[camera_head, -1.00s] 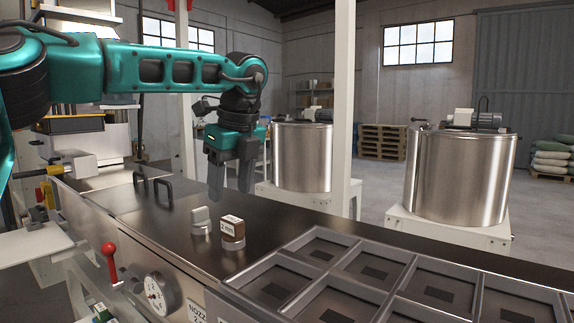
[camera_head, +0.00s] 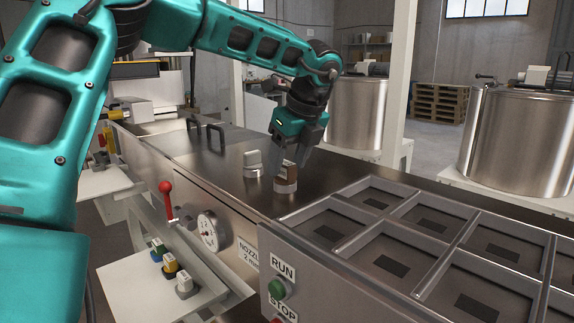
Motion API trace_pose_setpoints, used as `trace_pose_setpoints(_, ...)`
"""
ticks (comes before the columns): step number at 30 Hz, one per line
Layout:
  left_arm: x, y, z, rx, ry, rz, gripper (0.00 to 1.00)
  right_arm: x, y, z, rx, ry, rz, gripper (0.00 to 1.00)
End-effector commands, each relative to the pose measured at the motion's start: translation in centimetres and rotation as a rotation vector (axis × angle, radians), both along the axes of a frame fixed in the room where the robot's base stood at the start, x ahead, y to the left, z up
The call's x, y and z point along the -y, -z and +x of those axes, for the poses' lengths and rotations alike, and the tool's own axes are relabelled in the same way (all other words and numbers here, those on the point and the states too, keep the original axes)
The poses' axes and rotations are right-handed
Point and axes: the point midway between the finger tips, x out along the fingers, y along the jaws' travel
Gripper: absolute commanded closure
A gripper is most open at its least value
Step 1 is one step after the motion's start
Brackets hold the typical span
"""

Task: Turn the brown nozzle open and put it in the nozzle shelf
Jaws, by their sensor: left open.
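The brown nozzle (camera_head: 287,177) stands upright in a round metal seat on the dark machine top. My left gripper (camera_head: 289,158) is open and points down over it, with its grey fingers around or just beside its upper part. I cannot tell whether they touch it. The gripper hides part of the nozzle's top. A white shelf (camera_head: 133,287) at the lower left, which seems to be the nozzle shelf, carries several small nozzles with coloured bands, including a yellow one (camera_head: 170,265). My right gripper is not in view.
A grey knob (camera_head: 252,164) stands close left of the brown nozzle. A metal tray with compartments (camera_head: 352,237) lies to the right. A red-knobbed lever (camera_head: 167,191), a gauge (camera_head: 209,229) and a green RUN button (camera_head: 277,289) sit in front.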

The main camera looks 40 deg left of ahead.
Motion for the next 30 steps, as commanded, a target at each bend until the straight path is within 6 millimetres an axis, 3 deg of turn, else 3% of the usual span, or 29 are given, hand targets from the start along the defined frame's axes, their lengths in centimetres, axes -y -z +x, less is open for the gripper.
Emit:
trace_pose_setpoints(6,-0.47,1.19,0.05,0.000,0.000,-0.001,0.43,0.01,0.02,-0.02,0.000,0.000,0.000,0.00)
trace_pose_setpoints(14,-0.51,1.25,0.05,0.000,0.000,-0.001,0.43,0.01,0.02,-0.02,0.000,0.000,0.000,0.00)
trace_pose_setpoints(27,-0.50,1.21,0.06,0.000,0.000,-0.001,0.85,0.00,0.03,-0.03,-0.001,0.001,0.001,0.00)
trace_pose_setpoints(28,-0.50,1.20,0.07,0.000,0.000,0.000,0.57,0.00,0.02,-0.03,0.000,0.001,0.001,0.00)
trace_pose_setpoints(30,-0.50,1.19,0.07,0.000,0.000,0.000,0.64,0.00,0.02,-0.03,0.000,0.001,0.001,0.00)
